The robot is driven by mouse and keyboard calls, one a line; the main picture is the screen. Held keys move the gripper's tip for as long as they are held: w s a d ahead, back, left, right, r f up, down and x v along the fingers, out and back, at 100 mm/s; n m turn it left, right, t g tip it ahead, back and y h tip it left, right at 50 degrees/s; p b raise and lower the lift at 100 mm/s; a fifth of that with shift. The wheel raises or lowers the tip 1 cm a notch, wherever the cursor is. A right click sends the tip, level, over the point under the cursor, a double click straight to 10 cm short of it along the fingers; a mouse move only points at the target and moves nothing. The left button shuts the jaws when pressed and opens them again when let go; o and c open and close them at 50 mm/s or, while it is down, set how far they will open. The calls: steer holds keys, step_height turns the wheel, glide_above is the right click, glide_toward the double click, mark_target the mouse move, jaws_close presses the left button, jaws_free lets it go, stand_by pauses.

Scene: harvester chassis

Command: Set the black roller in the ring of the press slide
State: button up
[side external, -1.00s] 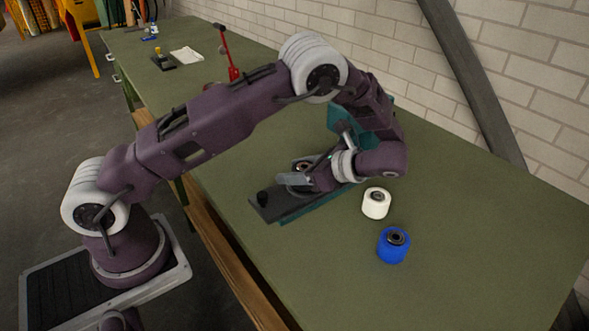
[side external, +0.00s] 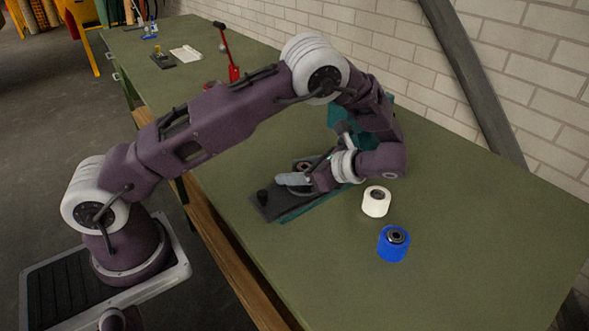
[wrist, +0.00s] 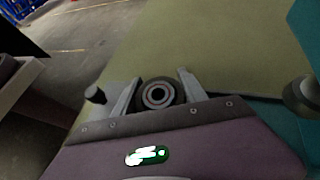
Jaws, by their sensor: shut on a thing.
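The black roller (wrist: 157,94) sits between the two fingers of my gripper (wrist: 156,91) in the wrist view, with its round grey bearing end facing the camera. In the side view my gripper (side external: 295,180) is low over the press slide (side external: 272,208), a dark plate with a black knob at its near left end. A dark round top of the roller (side external: 304,166) shows just beyond the fingers. The teal press (side external: 345,124) stands behind my wrist. The ring is hidden by my gripper, so I cannot tell whether the roller is inside it.
A white roller (side external: 376,202) and a blue roller (side external: 394,244) stand upright on the green bench (side external: 470,220), right of the press. A red lever (side external: 227,55) rises behind my arm. The bench's right part is clear.

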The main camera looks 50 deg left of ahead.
steer(key=o, duration=1.5)
steer(key=v, duration=0.7)
steer(key=s+r+n+t+h, duration=0.3)
steer(key=s+r+n+h, duration=0.4)
steer(key=r, duration=0.6)
steer(key=s+d+r+n+t+h, duration=0.1)
steer(key=s+r+n+t+h, duration=0.1)
steer(key=s, duration=0.6)
steer(key=s+d+r+n+t+h, duration=0.1)
steer(key=s+n+t, duration=0.3)
steer(key=s, duration=0.5)
steer(key=shift+d+r+n+t+h, duration=0.4)
steer(key=shift+d+t+h, duration=0.1)
steer(key=shift+d+h, duration=0.2)
